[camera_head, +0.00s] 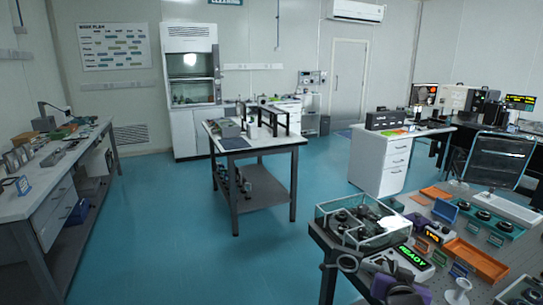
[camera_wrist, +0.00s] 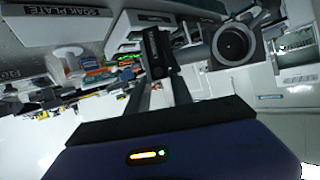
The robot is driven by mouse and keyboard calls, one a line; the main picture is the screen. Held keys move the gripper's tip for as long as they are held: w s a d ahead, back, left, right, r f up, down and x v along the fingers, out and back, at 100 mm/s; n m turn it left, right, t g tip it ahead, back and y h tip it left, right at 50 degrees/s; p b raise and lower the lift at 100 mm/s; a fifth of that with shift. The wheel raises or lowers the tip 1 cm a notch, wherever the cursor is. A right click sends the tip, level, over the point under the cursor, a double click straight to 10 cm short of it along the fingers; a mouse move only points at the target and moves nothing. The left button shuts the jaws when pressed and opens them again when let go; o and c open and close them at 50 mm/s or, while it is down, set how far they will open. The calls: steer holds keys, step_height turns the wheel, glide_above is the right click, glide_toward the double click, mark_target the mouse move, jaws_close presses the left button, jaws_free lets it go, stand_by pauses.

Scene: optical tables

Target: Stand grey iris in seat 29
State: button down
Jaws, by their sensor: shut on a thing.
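The grey iris (camera_head: 347,262) is a ring with a round opening, seen at the left of my gripper (camera_head: 385,266) in the head view. In the wrist view the iris (camera_wrist: 231,44) shows as a thick dark-rimmed ring at the upper right, beside the fingertips. My gripper (camera_wrist: 158,68) is shut on it, seemingly by its dark stem. The iris is tilted over, with the ring out to one side, near the left edge of the bench at the lower right. I cannot make out seat 29 in either view.
A clear-walled case (camera_head: 345,232) with dark parts stands close behind the gripper. A device reading READY (camera_head: 412,257) is beside it. Orange trays (camera_head: 476,260) and small holders crowd the perforated bench. A label reading SOAK PLATE (camera_wrist: 42,14) shows in the wrist view. Blue floor (camera_head: 190,255) lies open left.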

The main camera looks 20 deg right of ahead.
steer(key=s+a+f+n+t+y, duration=0.1)
steer(key=s+a+f+n+y, duration=0.3)
steer(key=a+f, duration=0.6)
steer(key=s+a+f+n+t+y, duration=0.2)
steer(key=s+a+f, duration=0.4)
steer(key=a+f, duration=0.5)
steer(key=a+n+y, duration=0.1)
steer(key=a+y, duration=0.1)
steer(key=a, duration=0.2)
steer(key=shift+s+f+n+y, duration=0.2)
steer(key=shift+s+n+y, duration=0.1)
steer(key=shift+n, duration=0.1)
steer(key=shift+a, duration=0.15)
